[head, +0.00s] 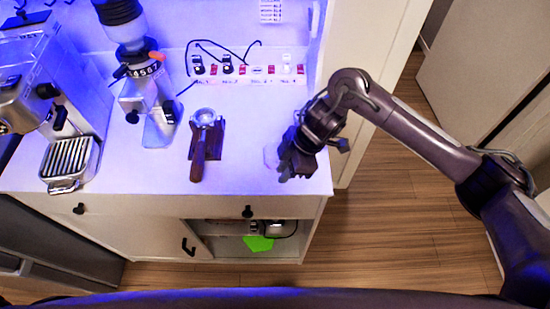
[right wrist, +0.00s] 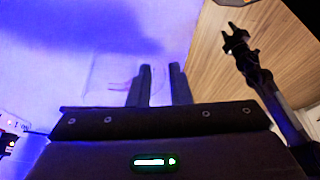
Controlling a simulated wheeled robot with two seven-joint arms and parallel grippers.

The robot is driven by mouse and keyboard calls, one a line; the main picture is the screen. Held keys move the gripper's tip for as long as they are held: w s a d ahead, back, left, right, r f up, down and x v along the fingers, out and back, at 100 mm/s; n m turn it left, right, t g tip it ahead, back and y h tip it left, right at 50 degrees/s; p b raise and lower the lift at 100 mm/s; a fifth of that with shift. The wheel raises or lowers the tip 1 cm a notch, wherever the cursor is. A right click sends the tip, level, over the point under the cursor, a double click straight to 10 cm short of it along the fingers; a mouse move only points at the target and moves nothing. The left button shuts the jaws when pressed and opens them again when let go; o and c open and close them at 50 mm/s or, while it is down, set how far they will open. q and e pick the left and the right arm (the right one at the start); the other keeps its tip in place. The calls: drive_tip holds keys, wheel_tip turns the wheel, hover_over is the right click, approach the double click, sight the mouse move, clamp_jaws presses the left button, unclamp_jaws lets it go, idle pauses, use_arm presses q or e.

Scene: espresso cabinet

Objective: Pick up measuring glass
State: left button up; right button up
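The measuring glass (head: 271,157) is clear and hard to see. It stands on the white counter near its right end, just left of my right gripper (head: 295,165). In the right wrist view, a faint clear outline of the glass (right wrist: 108,78) shows at and left of my right gripper's fingers (right wrist: 159,85). The fingers are apart with a gap between them. I cannot tell whether either finger touches the glass or whether part of it lies between them.
A portafilter (head: 198,155) rests on a stand left of the glass. A grinder (head: 148,95) and an espresso machine (head: 45,85) stand farther left. A switch panel (head: 250,70) lines the back. The counter's right edge is close to my right gripper, with wooden floor (head: 390,205) beyond.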

drive_tip(key=shift+x, duration=0.75)
drive_tip(key=shift+c, duration=0.5)
clamp_jaws()
wheel_tip(320, 180, up, 20)
